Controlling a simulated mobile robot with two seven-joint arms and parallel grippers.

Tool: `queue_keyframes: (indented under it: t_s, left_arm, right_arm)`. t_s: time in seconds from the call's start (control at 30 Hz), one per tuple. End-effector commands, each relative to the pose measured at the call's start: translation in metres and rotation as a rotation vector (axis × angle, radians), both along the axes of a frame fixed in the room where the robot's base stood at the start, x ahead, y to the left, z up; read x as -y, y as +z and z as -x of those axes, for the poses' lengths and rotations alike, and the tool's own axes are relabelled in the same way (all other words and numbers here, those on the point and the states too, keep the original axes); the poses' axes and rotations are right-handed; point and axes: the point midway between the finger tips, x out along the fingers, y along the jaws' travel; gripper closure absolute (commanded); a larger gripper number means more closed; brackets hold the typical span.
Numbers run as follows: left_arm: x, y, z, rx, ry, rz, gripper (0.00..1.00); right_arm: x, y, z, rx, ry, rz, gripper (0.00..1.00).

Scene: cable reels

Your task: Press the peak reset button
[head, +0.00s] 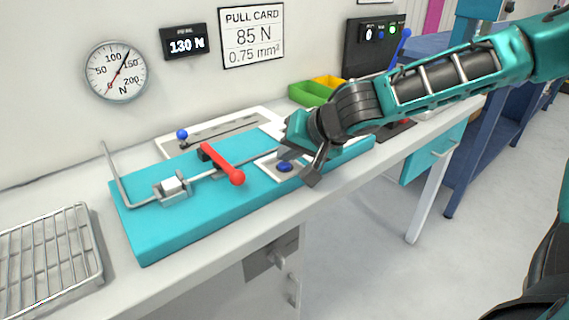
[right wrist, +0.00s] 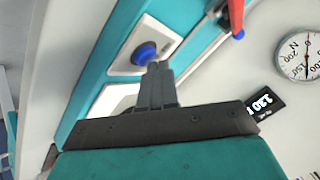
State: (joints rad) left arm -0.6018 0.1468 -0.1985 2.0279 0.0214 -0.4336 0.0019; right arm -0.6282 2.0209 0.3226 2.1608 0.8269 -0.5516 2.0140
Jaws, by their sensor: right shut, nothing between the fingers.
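The button is a round blue cap (head: 285,167) on a white plate at the right part of the teal pull tester (head: 150,237). In the right wrist view the blue button (right wrist: 144,52) is just beyond my fingertips. My right gripper (head: 290,154) is shut and empty, reaching in from the right over the plate. In the right wrist view its closed fingers (right wrist: 158,67) overlap the button's edge; I cannot tell whether they touch it. The display (head: 185,42) reads 130 N. My left gripper is not in view.
A red-handled lever (head: 222,163) and a metal clamp (head: 173,187) stand left of the button. A blue-knobbed part (head: 182,134) is behind. Green and yellow bins (head: 313,94) stand by the wall. A wire rack (head: 50,255) lies at the left. The dial gauge (head: 116,71) hangs above.

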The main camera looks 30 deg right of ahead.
Motion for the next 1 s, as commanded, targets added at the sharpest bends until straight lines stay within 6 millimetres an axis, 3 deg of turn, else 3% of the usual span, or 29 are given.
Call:
queue_keyframes:
  t_s: [0.73,1.0]
  left_arm:
    - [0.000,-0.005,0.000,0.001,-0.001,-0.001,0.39]
    - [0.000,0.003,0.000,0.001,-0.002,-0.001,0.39]
  right_arm:
    - [0.000,-0.005,0.000,-0.001,0.000,0.000,1.00]
    - [0.000,0.006,0.000,-0.001,-0.001,0.001,1.00]
